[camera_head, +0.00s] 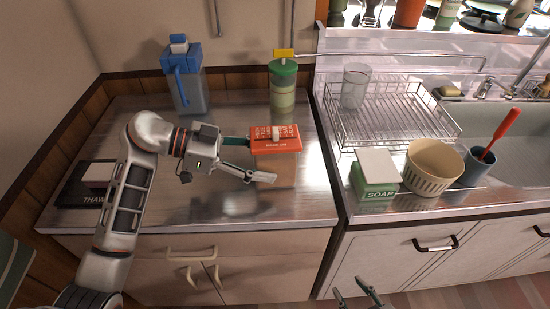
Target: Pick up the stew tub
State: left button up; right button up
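The upper finger reaches the tub's left edge, and the lower finger extends in front of the tub. I cannot tell whether the upper finger touches it. My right gripper (356,291) shows only its fingertips at the bottom edge, apart and empty, in front of the cabinets.
A blue-lidded pitcher (188,90) and a green canister (282,92) stand behind. A black THAW pad (72,193) lies left. A wire rack (410,118) with a glass (355,86), a soap box (375,175), a cream basket (434,168) and a blue cup (478,170) stand right.

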aim_at(261, 137)
pick_arm(q)
jog(key=c, duration=1.1)
pick_arm(e)
jog(key=shift+s+f, duration=0.2)
jog(key=shift+f, duration=0.1)
pick_arm(q)
jog(key=shift+r, duration=0.15)
notch_tip(261, 137, up, 10)
jog(key=shift+f+p, duration=0.2)
jog(key=shift+p, duration=0.95)
notch_tip(261, 137, up, 10)
jog(key=p, duration=0.1)
jog(key=shift+r+p, duration=0.15)
jog(key=shift+p, duration=0.15)
pick_arm(e)
jog(key=shift+s+a+r, duration=0.1)
jog(key=shift+a+r, duration=0.15)
jog(key=shift+r, duration=0.5)
jog(key=shift+a+r, duration=0.25)
jog(key=shift+r, duration=0.5)
jog(key=shift+w+d+r, duration=0.1)
jog(key=shift+w, duration=0.1)
